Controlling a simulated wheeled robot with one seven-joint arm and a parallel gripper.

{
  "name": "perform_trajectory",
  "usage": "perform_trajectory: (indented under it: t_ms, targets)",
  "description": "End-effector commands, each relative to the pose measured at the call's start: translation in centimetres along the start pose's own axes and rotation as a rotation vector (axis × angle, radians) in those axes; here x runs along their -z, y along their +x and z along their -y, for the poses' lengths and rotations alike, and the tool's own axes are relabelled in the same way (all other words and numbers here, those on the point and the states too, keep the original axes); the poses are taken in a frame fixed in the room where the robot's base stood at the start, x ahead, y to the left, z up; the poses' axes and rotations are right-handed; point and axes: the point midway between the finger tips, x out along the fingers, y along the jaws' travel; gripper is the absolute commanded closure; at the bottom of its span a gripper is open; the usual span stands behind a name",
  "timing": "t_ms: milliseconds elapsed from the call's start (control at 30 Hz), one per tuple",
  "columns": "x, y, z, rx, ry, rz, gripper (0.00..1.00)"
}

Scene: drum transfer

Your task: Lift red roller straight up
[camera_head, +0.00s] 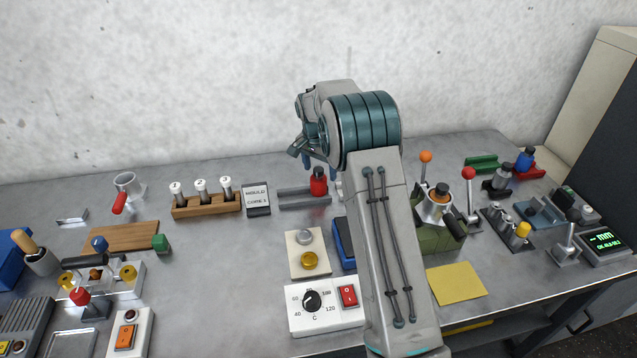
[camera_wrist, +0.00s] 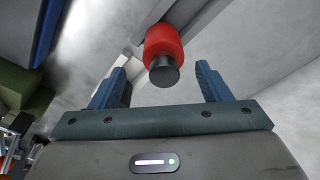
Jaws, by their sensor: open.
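The red roller (camera_head: 319,184) stands upright at the right end of a grey rail holder (camera_head: 292,198) near the back of the bench. It has a red body with a dark cap on top. In the wrist view the red roller (camera_wrist: 164,48) is ahead of my gripper (camera_wrist: 162,80), roughly between the lines of its two blue fingers. The fingers are spread apart and do not touch the roller. In the head view my gripper (camera_head: 320,160) is mostly hidden by my arm, with blue fingertips showing just above the roller.
A wooden rack (camera_head: 206,205) with white-topped pegs and a small sign card (camera_head: 256,199) stand left of the holder. A white plate with silver and gold knobs (camera_head: 307,254) and a blue box (camera_head: 344,243) are in front. A green machine (camera_head: 440,236) stands to the right.

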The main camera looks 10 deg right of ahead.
Motion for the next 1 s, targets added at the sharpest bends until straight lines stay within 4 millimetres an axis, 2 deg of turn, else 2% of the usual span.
perform_trajectory:
  t_ms: [133, 400, 667, 700, 733, 900, 1000]
  targets:
    - [-0.2, 1.1, 0.1, -0.002, 0.0, 0.002, 0.29]
    - [-0.4, 4.8, 0.5, -0.001, 0.0, 0.0, 0.29]
    - [-0.4, 5.3, 0.5, 0.001, 0.0, -0.001, 0.29]
    - [-0.4, 5.3, 0.5, 0.001, 0.0, -0.001, 0.32]
    - [-0.4, 5.3, 0.5, 0.001, 0.0, -0.001, 0.41]
    - [-0.4, 5.3, 0.5, 0.001, 0.0, -0.001, 0.88]
    - [-0.4, 5.2, 0.5, 0.002, 0.0, -0.002, 0.89]
